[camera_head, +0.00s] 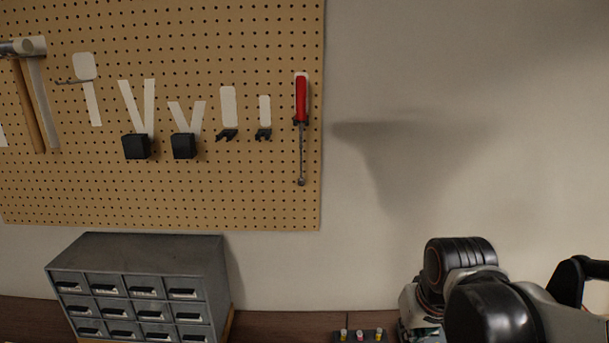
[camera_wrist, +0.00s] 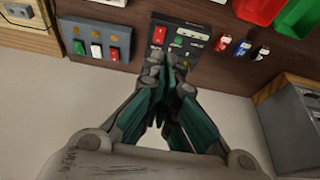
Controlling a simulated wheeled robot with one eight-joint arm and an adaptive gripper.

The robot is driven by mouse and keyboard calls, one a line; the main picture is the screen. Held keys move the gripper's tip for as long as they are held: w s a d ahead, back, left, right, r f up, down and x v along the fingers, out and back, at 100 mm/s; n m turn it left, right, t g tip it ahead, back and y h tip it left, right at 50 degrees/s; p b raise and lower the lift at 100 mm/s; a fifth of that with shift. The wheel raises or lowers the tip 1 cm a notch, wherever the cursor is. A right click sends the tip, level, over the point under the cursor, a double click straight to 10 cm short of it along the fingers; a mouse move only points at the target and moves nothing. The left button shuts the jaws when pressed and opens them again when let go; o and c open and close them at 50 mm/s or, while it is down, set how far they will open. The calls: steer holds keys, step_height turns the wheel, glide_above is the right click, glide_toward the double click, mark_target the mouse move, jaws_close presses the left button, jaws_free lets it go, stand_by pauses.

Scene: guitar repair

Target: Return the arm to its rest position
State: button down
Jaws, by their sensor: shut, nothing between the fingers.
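My gripper (camera_wrist: 172,95) shows in the wrist view with its teal-lined fingers closed together and nothing between them. Behind its tips is a dark panel with a red switch and a green button (camera_wrist: 178,42). My arm shows at the lower right of the head view, folded in front of the wall, and the gripper itself cannot be made out there.
A pegboard (camera_head: 230,190) on the wall holds a red-handled screwdriver (camera_head: 301,100) and a hammer (camera_head: 30,90). A grey drawer cabinet (camera_head: 140,255) stands below it; a cabinet also shows in the wrist view (camera_wrist: 295,120). Red (camera_wrist: 258,10) and green (camera_wrist: 298,18) bins sit at the wrist view's upper right.

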steer(key=s+r+t+b, duration=0.2)
steer(key=s+t, duration=0.1)
steer(key=s, duration=0.4)
steer(key=shift+s, duration=0.4)
stand_by(0.3)
steer(key=w+f+n+g, duration=0.3)
steer(key=w+n, duration=0.5)
steer(key=n, duration=0.1)
steer(key=w+a+f+n+g+p, duration=0.1)
steer(key=w+f+n+g, duration=0.2)
steer(key=w+n, duration=0.6)
steer(key=shift+w+g+p, duration=0.2)
steer(key=shift+g+p, duration=0.1)
steer(key=shift+g, duration=0.2)
steer(key=shift+a+f, duration=0.1)
step_height(320, 180, down, 14)
steer(key=b, duration=0.5)
